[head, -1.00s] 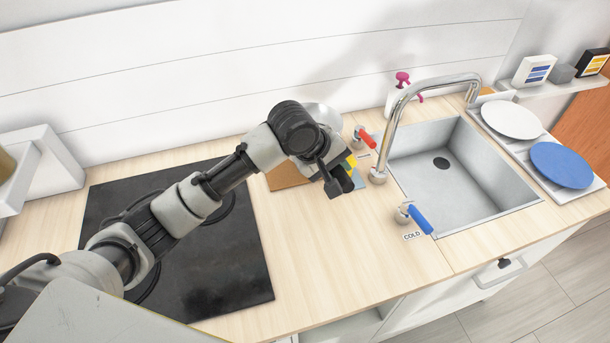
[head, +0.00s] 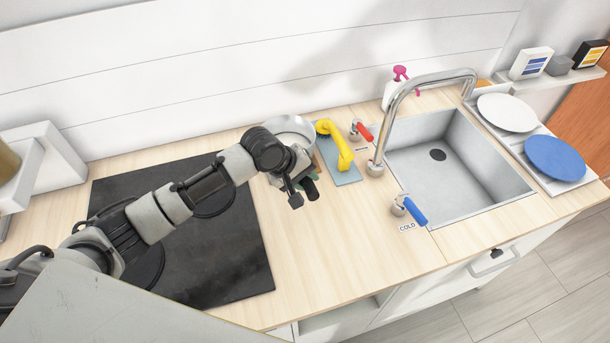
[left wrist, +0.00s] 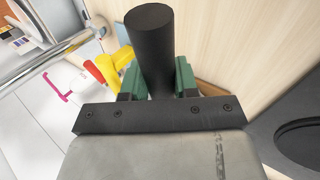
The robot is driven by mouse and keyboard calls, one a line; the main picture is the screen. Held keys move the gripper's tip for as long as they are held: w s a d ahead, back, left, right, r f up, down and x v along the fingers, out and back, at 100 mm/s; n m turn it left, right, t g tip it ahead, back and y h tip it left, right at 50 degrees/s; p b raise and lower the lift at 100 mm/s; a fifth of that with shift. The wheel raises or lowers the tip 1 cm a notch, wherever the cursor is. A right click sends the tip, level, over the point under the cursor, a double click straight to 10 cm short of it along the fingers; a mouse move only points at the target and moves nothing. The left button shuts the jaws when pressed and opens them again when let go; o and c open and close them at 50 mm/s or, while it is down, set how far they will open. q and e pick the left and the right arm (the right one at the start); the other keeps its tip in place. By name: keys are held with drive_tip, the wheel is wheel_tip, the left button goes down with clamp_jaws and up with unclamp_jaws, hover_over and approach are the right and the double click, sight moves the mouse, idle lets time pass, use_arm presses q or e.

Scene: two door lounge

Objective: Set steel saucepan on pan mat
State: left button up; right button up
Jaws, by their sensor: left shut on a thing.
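The steel saucepan (head: 292,125) shows in the head view as a shiny round rim behind my left wrist; most of it is hidden. My left gripper (head: 304,186) is shut on its black handle, which stands between the green finger pads in the left wrist view (left wrist: 150,45). A brown mat, which looks like the pan mat (left wrist: 212,88), shows only as a sliver beside the gripper in the left wrist view. In the head view the arm and pan cover nearly all of it. I cannot tell whether the pan touches it. My right gripper is not in view.
A black hob (head: 225,262) lies left under my arm. A yellow bent object (head: 336,146) lies on a blue-grey mat (head: 343,178) to the right. Beyond are the red tap lever (head: 363,133), blue lever (head: 415,211), faucet and sink (head: 470,195). The front counter is clear.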

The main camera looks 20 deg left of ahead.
use_arm(q)
drive_tip(key=shift+r, duration=0.1)
drive_tip(key=o, duration=0.9)
drive_tip(key=shift+a+r, duration=0.1)
drive_tip(key=shift+r, duration=0.05)
drive_tip(key=b+v, duration=0.1)
drive_tip(key=v, duration=1)
drive_tip(key=shift+s+r, duration=0.2)
drive_tip(key=shift+r, duration=0.05)
drive_tip(key=shift+f, duration=0.1)
